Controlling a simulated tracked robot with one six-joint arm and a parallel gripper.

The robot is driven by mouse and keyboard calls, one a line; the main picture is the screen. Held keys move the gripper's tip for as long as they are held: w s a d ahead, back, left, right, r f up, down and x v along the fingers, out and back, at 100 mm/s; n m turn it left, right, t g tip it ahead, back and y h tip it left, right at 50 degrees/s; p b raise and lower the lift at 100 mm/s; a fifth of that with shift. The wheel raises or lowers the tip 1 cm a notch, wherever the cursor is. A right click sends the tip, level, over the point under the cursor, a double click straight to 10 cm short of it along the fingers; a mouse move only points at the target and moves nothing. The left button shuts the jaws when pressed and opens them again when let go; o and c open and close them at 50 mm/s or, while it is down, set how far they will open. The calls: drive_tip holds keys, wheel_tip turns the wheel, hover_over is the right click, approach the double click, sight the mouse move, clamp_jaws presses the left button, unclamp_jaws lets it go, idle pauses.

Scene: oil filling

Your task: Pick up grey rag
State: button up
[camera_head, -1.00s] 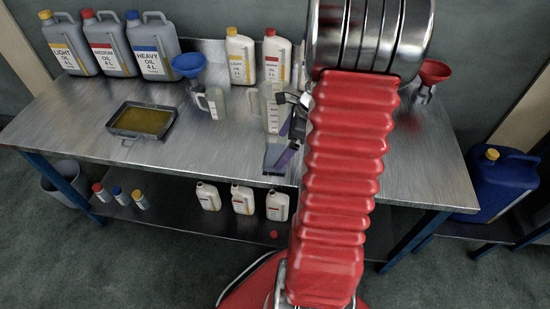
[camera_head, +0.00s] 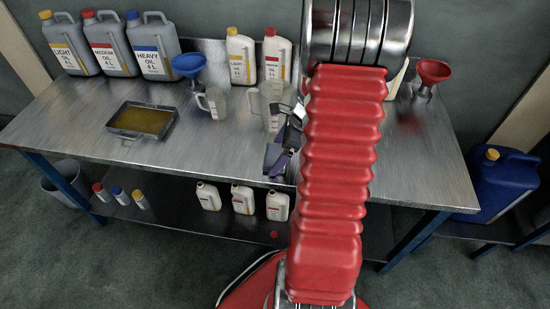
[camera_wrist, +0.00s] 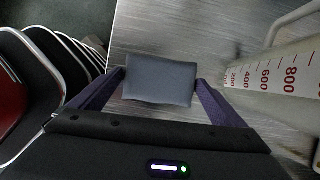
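The grey rag (camera_wrist: 160,80) is a folded, roughly rectangular cloth on the metal table, seen in the wrist view between my two purple fingers. In the head view, the rag (camera_head: 272,154) shows partly near the table's front edge, beside my red arm. My gripper (camera_wrist: 161,77) is open, with one finger at the rag's left side and one at its right. The fingertips are very close to the rag's sides; I cannot tell whether they touch it. In the head view, my gripper (camera_head: 280,160) is partly hidden by my arm.
A clear measuring jug (camera_wrist: 275,78) with red marks stands close on the right in the wrist view. A smaller jug (camera_head: 213,103), an oil tray (camera_head: 142,120), a blue funnel (camera_head: 188,65), a red funnel (camera_head: 432,74) and several oil canisters are on the table (camera_head: 215,150).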

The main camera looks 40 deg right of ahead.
sight(278, 156)
drive_tip(key=c, duration=0.7)
drive_tip(key=shift+c, duration=0.2)
wheel_tip(278, 156, up, 10)
idle(0.3)
idle(0.4)
